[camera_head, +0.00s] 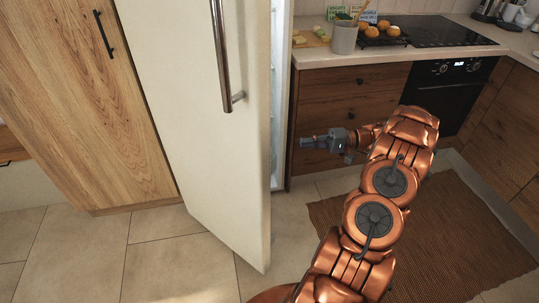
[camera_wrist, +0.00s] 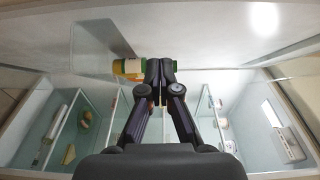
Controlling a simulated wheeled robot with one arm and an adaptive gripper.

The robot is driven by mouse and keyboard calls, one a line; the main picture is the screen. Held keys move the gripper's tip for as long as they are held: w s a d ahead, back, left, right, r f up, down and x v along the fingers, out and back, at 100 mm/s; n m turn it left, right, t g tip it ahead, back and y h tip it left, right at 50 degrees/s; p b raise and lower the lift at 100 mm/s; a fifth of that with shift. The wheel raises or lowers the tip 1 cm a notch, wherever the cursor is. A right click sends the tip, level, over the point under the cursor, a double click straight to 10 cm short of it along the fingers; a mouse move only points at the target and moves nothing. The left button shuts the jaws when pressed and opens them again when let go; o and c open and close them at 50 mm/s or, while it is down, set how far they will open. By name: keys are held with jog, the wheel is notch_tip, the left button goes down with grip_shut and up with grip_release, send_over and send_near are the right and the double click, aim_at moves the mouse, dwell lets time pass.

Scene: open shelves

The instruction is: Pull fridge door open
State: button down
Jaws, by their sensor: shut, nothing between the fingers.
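The cream fridge door (camera_head: 195,110) stands partly open, swung out from the cabinet front. Its long metal handle (camera_head: 220,55) is on the outer face, near the free edge. A strip of the pale fridge interior (camera_head: 279,90) shows to the right of the door. My gripper (camera_head: 303,141) is to the right of the door, apart from the handle, and points left toward the opening. In the wrist view my gripper (camera_wrist: 159,72) is shut and empty. Beyond it are glass shelves (camera_wrist: 95,120) with food items, and a green and orange item (camera_wrist: 128,67) is just left of the fingertips.
A wooden cabinet (camera_head: 85,100) stands left of the door. Wooden drawers (camera_head: 350,100), a counter with a pot (camera_head: 344,38), and an oven (camera_head: 450,90) are at right. A brown rug (camera_head: 450,235) lies on the tiles; the floor left of the door is clear.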

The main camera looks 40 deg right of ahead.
aim_at(270, 152)
jog(key=b+x, duration=0.2)
jog(key=b, duration=0.5)
jog(key=shift+w+a+f, duration=0.15)
jog(key=shift+a, duration=0.1)
jog(key=b, duration=0.5)
jog(key=shift+w+a, duration=0.3)
jog(key=shift+a, duration=0.05)
jog(key=a+b, duration=0.1)
jog(key=b, duration=0.4)
jog(key=shift+w+a, duration=0.15)
jog(key=shift+w+a+r+b, duration=0.1)
jog(key=shift+w+a+b, duration=0.1)
jog(key=shift+a+b, duration=0.9)
jog(key=shift+w+a+r+b, duration=0.1)
jog(key=shift+w+a+b, duration=0.25)
jog(key=shift+a, duration=1.25)
jog(key=shift+w+a+r+b, duration=0.1)
jog(key=shift+a+b, duration=0.8)
jog(key=shift+a, duration=0.5)
